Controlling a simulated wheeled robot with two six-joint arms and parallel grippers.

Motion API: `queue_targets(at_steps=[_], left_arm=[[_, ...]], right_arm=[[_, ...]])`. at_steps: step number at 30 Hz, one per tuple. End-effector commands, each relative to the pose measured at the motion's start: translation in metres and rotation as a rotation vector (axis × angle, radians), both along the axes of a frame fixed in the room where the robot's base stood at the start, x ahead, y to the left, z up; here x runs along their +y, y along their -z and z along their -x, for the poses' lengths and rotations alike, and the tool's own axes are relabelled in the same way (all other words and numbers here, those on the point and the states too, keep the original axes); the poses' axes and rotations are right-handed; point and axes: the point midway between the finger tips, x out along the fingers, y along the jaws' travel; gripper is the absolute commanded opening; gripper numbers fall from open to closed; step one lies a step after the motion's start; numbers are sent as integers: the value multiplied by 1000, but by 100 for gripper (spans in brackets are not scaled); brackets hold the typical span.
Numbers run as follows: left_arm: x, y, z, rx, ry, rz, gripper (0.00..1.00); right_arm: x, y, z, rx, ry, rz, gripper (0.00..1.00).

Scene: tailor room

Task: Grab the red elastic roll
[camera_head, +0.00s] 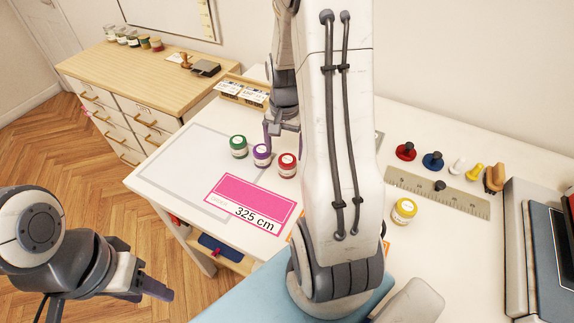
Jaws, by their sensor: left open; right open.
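The red elastic roll (287,165) stands on the white table at the right end of a short row. A purple roll (262,155) and a green roll (239,147) stand to its left. My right gripper (282,130) is open and points down just behind the red and purple rolls. Its left finger shows behind the purple roll; its other finger is partly hidden by my own arm. No roll is visibly held. My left gripper (150,289) is open and empty at the lower left, over the floor beside the table.
A yellow roll (404,211) stands right of my arm, near a ruler (440,192). A pink card marked 325 cm (250,203) lies in front of the red roll. Several small knobbed items line the back right. A wooden cabinet (150,75) stands at the back left.

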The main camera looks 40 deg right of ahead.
Motion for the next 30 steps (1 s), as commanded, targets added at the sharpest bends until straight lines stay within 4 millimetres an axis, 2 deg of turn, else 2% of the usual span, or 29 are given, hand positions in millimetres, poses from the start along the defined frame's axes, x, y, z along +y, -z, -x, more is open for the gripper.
queue_targets(at_steps=[12,20,21,23,27,28,30], left_arm=[[0,-10,0,0,0,0,50],[0,-10,0,0,0,0,50],[0,-10,0,0,0,0,50],[0,-10,0,0,0,0,50],[0,-10,0,0,0,0,50],[0,-10,0,0,0,0,50],[0,-10,0,0,0,0,50]], right_arm=[[-5,50,4,3,-2,-2,98],[-6,53,4,-1,-2,1,98],[-6,53,4,-1,-2,1,90],[-6,53,4,-1,-2,1,67],[-6,53,4,-1,-2,1,14],[-6,53,4,-1,-2,1,8],[-6,53,4,-1,-2,1,8]])
